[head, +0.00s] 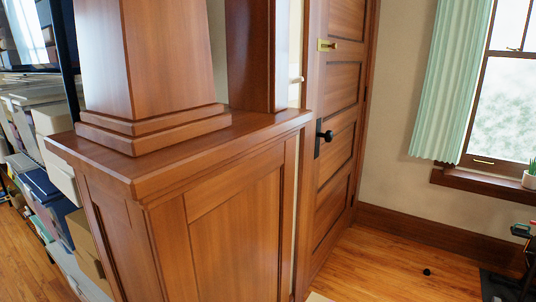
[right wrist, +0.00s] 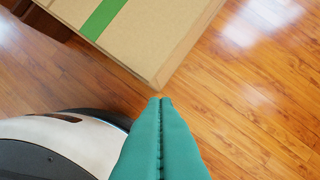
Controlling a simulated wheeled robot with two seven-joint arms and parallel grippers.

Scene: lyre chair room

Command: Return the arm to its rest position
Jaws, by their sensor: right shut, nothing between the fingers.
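My right gripper (right wrist: 160,102) shows in the right wrist view as two teal fingers pressed together along a seam, with nothing between them. It points past the corner of a cardboard box (right wrist: 150,45) with a green stripe; I cannot tell how far apart they are. Below lies the wooden floor (right wrist: 255,110). My own rounded white and black base fills the lower left of that view. Neither arm shows in the head view, and my left gripper is in no view.
In the head view a wooden half-wall (head: 235,215) with a square column (head: 150,60) stands close in front. Behind it is a panelled door (head: 335,130) with a black knob. Shelves of boxes (head: 60,190) stand at left. Floor (head: 390,270) at lower right is mostly clear.

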